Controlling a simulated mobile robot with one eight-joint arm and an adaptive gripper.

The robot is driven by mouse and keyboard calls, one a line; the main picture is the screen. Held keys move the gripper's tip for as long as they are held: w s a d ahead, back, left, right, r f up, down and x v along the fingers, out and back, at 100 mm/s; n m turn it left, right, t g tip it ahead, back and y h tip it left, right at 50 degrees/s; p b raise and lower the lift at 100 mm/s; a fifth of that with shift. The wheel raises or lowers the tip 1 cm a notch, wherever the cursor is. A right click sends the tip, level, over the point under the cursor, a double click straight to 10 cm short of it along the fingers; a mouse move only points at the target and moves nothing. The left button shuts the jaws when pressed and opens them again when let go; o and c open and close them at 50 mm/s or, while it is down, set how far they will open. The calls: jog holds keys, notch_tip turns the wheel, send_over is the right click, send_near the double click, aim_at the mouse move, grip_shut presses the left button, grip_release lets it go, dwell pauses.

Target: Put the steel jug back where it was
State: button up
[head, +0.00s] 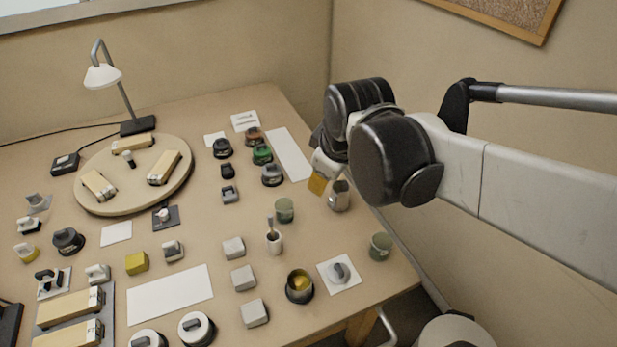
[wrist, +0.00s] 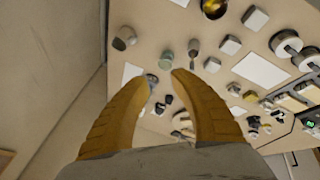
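The steel jug (head: 340,195) stands on the table near its right edge in the head view, just right of and below my gripper in that picture. In the wrist view what looks like the same jug (wrist: 123,39) shows up and left of the fingers, apart from them. My gripper (head: 318,184) hangs above the table with its yellow fingers pointing down. In the wrist view the two fingers (wrist: 161,77) are apart with nothing held between them; small items on the table show in the gap far below. The spot where the jug was is not marked in these frames.
Another green cup (head: 381,246) is nearer the front right edge. A white strip (head: 287,155) lies bare behind. Several dark jars and a round board (head: 120,205) are farther left.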

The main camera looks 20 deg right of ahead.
jog(key=s+a+m+t, duration=0.2)
jog(key=s+m, duration=0.5)
jog(key=shift+s+a+f, duration=0.25)
jog(key=shift+s, duration=0.15)
